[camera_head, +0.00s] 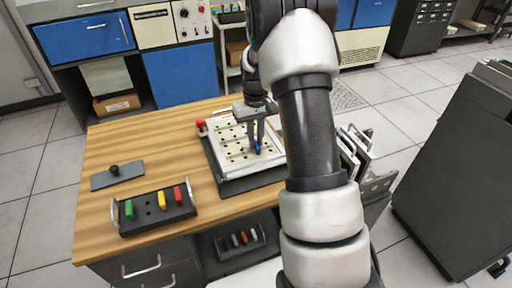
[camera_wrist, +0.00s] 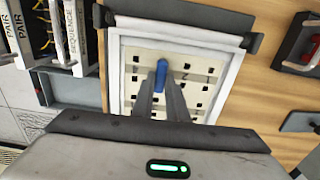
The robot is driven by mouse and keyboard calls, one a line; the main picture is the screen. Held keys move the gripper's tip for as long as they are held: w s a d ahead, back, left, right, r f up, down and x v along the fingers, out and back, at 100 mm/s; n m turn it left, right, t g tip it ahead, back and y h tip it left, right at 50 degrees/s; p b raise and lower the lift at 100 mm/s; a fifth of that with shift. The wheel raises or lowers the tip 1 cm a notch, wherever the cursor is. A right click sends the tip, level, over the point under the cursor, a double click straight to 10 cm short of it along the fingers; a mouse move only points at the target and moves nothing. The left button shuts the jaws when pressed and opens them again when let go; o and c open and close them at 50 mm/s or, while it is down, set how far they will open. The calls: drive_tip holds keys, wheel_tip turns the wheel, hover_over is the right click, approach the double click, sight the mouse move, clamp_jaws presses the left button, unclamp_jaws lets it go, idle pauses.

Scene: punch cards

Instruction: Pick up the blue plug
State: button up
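The blue plug (camera_wrist: 161,72) is a small blue piece at the tips of my gripper's fingers in the wrist view. It also shows in the head view (camera_head: 258,148), over the white board. My gripper (camera_wrist: 160,88) points down at the board, and its two grey fingers come together on either side of the plug. The fingers look shut on it and hide its lower part. The white board (camera_head: 228,152) has rows of dark holes and sits in a dark frame on the wooden table. I cannot tell whether the plug still sits in a hole.
A black rack (camera_head: 153,222) with green, yellow and red plugs stands at the table's front left. A grey plate with a black knob (camera_head: 114,170) lies behind it. A red knob (camera_head: 200,124) is beside the board. Upright card folders (camera_head: 350,150) stand close at the right.

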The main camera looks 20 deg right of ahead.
clamp_jaws()
wheel_tip(320, 180, up, 10)
drive_tip(key=p, duration=0.1)
wheel_tip(320, 180, up, 5)
drive_tip(key=p, duration=0.4)
hover_over(256, 143)
drive_tip(key=shift+w, duration=0.1)
idle(0.3)
drive_tip(key=shift+a, duration=0.1)
